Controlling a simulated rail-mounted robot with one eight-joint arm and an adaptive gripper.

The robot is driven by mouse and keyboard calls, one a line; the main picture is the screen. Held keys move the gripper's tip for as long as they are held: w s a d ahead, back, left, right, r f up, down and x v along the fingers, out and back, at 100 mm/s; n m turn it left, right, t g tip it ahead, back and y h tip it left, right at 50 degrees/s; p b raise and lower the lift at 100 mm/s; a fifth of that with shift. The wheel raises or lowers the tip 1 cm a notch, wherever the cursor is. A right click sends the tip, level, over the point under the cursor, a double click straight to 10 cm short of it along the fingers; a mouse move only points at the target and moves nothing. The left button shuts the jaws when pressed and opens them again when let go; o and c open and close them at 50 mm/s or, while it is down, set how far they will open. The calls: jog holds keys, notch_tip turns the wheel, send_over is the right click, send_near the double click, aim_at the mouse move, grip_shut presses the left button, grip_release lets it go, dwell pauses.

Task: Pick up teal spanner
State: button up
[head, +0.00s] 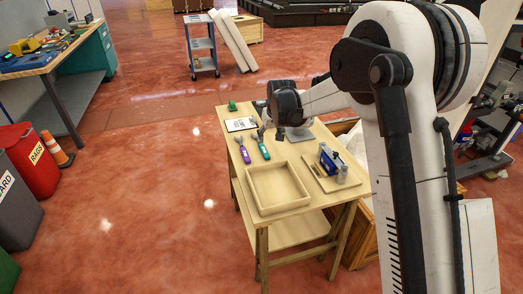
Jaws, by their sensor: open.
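The teal spanner (264,150) lies on the wooden table (290,203), in the left half of its top. A purple-handled spanner (244,152) lies just to its left, roughly parallel. My gripper (262,133) hangs at the end of my arm, close to the upper end of the teal spanner. It is small and dark in this view. The gripper is open, with nothing visibly held. I cannot tell whether a finger touches the spanner.
A shallow wooden tray (251,196) sits in front of the spanners. A board (318,183) with a blue item and metal cylinders is to its right. A clipboard (240,125) and a green object (232,105) lie at the table's far left.

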send_over(264, 150)
jog(key=s+d, duration=0.2)
notch_tip(264, 150, down, 4)
jog(key=shift+s+a+f, duration=0.1)
jog(key=shift+a+f, duration=0.05)
jog(key=shift+f, duration=0.1)
jog(key=shift+a+b+x, duration=0.2)
jog(key=shift+b+x, duration=0.05)
jog(key=shift+x, duration=1.05)
jog(key=shift+a+b+x, duration=0.2)
jog(key=shift+b+x, duration=0.05)
jog(key=shift+x, duration=1.05)
jog(key=shift+r, duration=0.1)
grip_shut()
